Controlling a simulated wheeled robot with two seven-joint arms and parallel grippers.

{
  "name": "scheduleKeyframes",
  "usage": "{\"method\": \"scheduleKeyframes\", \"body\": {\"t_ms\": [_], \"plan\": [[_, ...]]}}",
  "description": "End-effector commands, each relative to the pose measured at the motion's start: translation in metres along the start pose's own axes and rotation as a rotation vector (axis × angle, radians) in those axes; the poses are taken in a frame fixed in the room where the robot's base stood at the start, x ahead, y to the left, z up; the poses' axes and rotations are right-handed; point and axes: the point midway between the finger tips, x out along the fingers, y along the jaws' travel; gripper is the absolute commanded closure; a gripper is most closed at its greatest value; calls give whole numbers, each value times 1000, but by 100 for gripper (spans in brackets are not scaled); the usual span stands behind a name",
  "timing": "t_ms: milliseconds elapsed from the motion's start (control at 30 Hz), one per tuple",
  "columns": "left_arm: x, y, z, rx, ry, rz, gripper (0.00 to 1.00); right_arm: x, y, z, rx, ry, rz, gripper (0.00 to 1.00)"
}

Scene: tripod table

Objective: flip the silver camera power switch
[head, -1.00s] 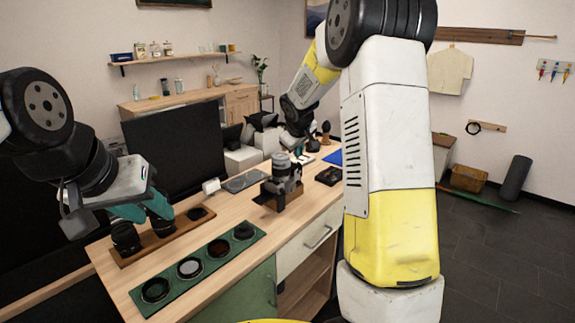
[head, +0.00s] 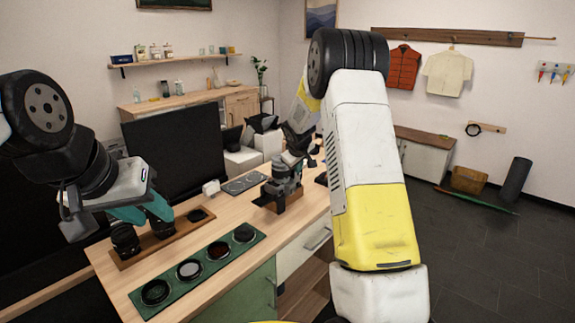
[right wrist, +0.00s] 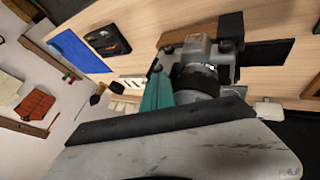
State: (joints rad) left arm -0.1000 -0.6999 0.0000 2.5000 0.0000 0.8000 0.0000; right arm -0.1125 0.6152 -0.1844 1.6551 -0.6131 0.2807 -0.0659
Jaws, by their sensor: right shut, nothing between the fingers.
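The silver camera (head: 282,174) stands on a small wooden stand (head: 268,207) near the right part of the bench. In the right wrist view the silver camera (right wrist: 198,52) shows its silver top and black lens ring. My right gripper (head: 292,157) is at the camera's upper part, its fingers mostly hidden in the head view. In the right wrist view the shut teal fingers of my right gripper (right wrist: 158,90) are beside the camera body; contact cannot be told. The power switch cannot be made out. My left gripper (head: 146,211) hangs over the lens board; its finger gap is unclear.
A wooden board (head: 124,262) with black lenses and a green tray (head: 171,291) of round filters lie left of the camera. A dark monitor (head: 175,150) stands behind. A grey mat (head: 243,183) and white boxes are beyond. A blue sheet (right wrist: 80,50) lies farther along.

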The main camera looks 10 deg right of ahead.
Motion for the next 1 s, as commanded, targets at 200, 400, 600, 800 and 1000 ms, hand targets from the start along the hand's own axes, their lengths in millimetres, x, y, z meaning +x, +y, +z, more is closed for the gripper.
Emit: {"method": "scheduleKeyframes", "body": {"t_ms": [200,400,600,800,1000], "plan": [[0,0,0,0,0,0,64,0,0,0,0,0,0,100],[0,0,0,0,0,0,64,0,2,0,9,-4,-13,100],[0,0,0,0,0,0,64,0,4,0,21,-10,-45,100],[0,0,0,0,0,0,64,0,5,-1,29,-15,-66,100],[0,0,0,0,0,0,64,0,7,-1,40,-20,-91,100]]}}
